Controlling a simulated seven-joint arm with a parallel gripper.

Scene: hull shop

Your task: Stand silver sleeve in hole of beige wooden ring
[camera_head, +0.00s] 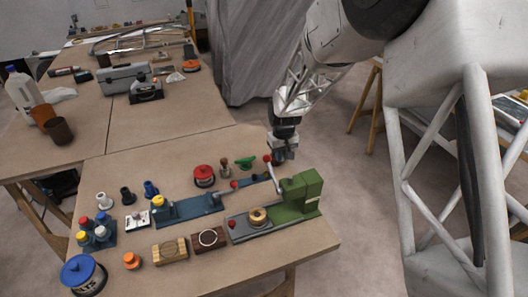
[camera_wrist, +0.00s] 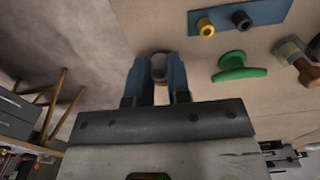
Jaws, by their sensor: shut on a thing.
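My gripper (camera_head: 283,154) is above the far right part of the near table in the head view, behind the green toggle press. In the wrist view its two blue fingers (camera_wrist: 159,80) are shut on a short grey, silver-looking sleeve (camera_wrist: 159,66), whose round end shows between the fingertips. The sleeve is too small to make out in the head view. The beige ring (camera_head: 258,215) lies on the grey bed of the green press, with a dark hole in its middle. The gripper is well above and behind the ring. The ring does not show in the wrist view.
The green press (camera_head: 301,190) has a red-knobbed lever standing up beside my gripper. A blue fixture (camera_head: 190,209), a red-lidded tin (camera_head: 204,175) and a green handle (camera_head: 245,163) stand nearby.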

